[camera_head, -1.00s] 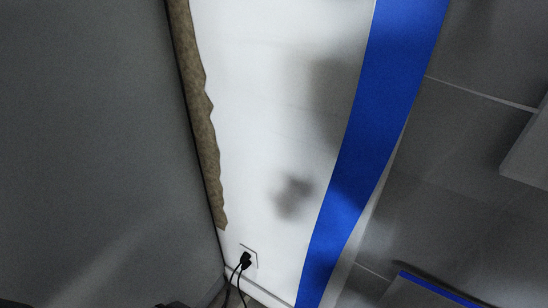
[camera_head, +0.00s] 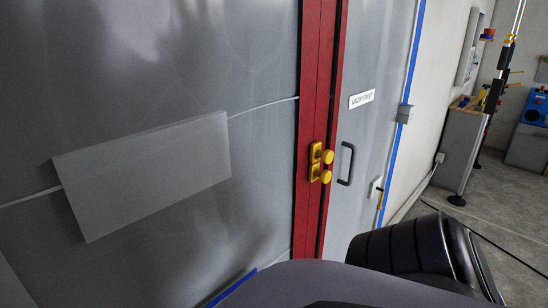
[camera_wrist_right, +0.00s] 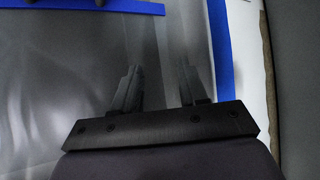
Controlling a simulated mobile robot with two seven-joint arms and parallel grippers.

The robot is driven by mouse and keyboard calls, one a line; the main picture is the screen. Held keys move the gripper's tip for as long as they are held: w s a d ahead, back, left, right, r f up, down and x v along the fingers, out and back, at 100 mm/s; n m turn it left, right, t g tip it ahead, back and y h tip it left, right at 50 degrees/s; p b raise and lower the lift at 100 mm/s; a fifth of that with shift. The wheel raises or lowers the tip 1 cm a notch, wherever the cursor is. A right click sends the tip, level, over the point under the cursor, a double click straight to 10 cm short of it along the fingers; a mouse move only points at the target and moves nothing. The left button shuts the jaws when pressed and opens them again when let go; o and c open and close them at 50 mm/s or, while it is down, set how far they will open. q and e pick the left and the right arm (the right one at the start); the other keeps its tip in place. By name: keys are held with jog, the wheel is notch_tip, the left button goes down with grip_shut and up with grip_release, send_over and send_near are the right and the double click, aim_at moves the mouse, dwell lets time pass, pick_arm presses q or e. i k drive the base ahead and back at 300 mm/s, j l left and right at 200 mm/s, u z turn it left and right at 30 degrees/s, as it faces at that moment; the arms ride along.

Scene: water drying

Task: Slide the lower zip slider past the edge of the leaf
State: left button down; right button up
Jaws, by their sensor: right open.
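A red zip strip (camera_head: 310,90) runs down the grey plastic sheeting in the head view. Two yellow sliders with round knobs sit on it, one just above the other. The lower zip slider (camera_head: 314,172) is close under the upper slider (camera_head: 316,152). A grey leaf (camera_head: 362,130) with a dark handle (camera_head: 346,163) and a sign reading "UNZIP FIRST" (camera_head: 361,99) is right of the strip. My right gripper (camera_wrist_right: 157,68) is open and empty in the right wrist view, before grey sheeting, with no slider visible there. My left gripper is not in view.
A flat grey panel (camera_head: 150,172) projects from the sheeting left of the zip. Blue tape (camera_head: 401,110) edges the right side. My own dark arm fills the lower right. Beyond it are a workbench (camera_head: 462,135), a pole (camera_head: 486,110) and open floor.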

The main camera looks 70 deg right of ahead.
aim_at(314, 173)
jog(key=z, duration=0.45)
jog(key=k+j+z, duration=0.1)
jog(key=z, duration=0.75)
jog(key=k+z, duration=0.1)
jog(key=z, duration=0.75)
jog(key=k+l, duration=0.05)
